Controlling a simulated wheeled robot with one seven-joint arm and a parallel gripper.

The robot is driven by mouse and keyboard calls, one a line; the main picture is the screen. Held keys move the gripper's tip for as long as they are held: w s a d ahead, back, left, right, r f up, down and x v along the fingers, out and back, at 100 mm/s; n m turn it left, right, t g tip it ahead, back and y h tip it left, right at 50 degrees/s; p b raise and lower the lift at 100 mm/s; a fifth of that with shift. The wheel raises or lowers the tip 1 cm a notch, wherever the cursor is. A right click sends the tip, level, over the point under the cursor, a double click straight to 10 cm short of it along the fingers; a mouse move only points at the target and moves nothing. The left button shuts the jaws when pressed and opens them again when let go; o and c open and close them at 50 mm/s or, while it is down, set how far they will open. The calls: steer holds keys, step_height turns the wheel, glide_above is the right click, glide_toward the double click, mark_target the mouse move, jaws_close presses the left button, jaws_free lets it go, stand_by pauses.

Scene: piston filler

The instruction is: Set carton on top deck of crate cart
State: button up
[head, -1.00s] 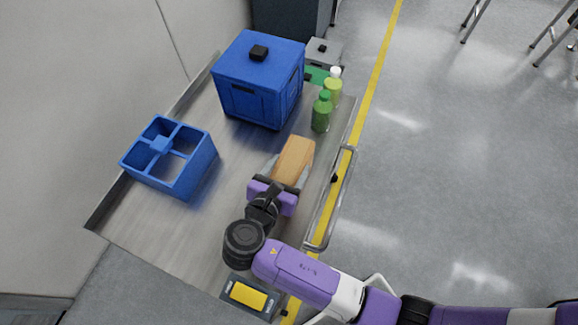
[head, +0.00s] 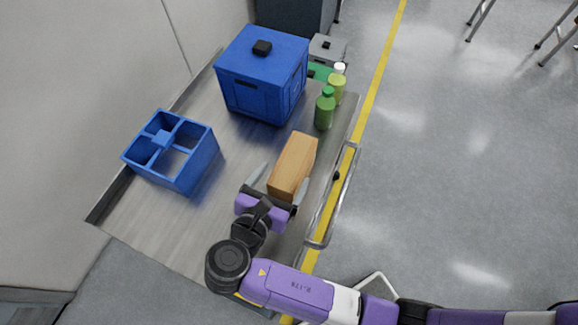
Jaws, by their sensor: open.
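The carton (head: 294,164) is a tan box lying on the grey metal top deck of the cart (head: 215,225), toward its right side. My gripper (head: 280,178) is open, with its two pale fingers spread on either side of the carton's near end. The purple gripper body is at the carton's near end. From this view I cannot tell whether either finger touches the carton.
A blue crate (head: 262,75) with a black knob stands at the back of the deck. A blue divided carrier (head: 170,152) sits at left. Green bottles (head: 325,108) stand behind the carton. A metal handle rail (head: 335,195) runs along the right edge.

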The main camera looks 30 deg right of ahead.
steer(key=v, duration=0.6)
stand_by(0.5)
